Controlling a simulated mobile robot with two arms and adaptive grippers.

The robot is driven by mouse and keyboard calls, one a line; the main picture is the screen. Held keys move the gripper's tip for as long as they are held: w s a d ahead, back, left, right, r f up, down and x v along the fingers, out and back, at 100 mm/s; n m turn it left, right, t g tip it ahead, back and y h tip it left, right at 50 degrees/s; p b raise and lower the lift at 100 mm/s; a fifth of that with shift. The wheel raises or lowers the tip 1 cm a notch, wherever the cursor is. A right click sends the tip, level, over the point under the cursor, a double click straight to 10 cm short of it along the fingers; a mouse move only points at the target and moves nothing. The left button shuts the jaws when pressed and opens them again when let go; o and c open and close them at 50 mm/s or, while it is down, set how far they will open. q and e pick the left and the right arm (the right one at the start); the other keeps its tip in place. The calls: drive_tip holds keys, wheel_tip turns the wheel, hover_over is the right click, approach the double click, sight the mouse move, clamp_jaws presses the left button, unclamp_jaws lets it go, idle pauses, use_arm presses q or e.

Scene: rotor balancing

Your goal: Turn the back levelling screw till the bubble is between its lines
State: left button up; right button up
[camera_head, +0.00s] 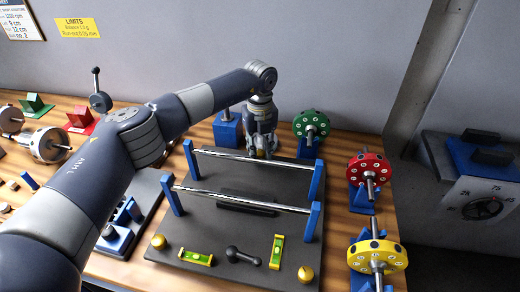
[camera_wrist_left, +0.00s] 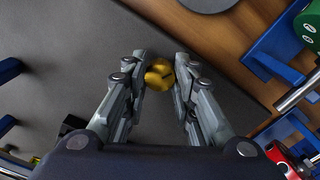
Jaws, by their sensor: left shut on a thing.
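The brass back levelling screw (camera_wrist_left: 158,76) sits at the back edge of the dark base plate (camera_head: 200,227). My left gripper (camera_wrist_left: 160,68) points down at it, with a finger on each side, shut on its knob. In the head view my left gripper (camera_head: 263,148) hides this screw. Two yellow-green spirit levels lie on the front of the plate: one lengthwise across (camera_head: 196,257), one turned front to back (camera_head: 277,252). Their bubbles are too small to read against the lines. My right gripper is not in view.
Two steel rails (camera_head: 240,200) on blue posts stand across the plate. Brass front screws sit at its left (camera_head: 158,241) and right (camera_head: 305,273) corners. A dark handle (camera_head: 243,256) lies between the levels. Green (camera_head: 311,124), red (camera_head: 369,168) and yellow (camera_head: 377,256) rotors stand to the right.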

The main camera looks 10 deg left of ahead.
sight(260, 152)
use_arm(q)
drive_tip(key=shift+w+r, duration=0.2)
drive_tip(key=shift+r, duration=0.1)
drive_tip(key=o, duration=0.8)
drive_tip(key=shift+o, duration=1.4)
drive_tip(key=shift+s+f, duration=0.15)
wheel_tip(260, 152, up, 12)
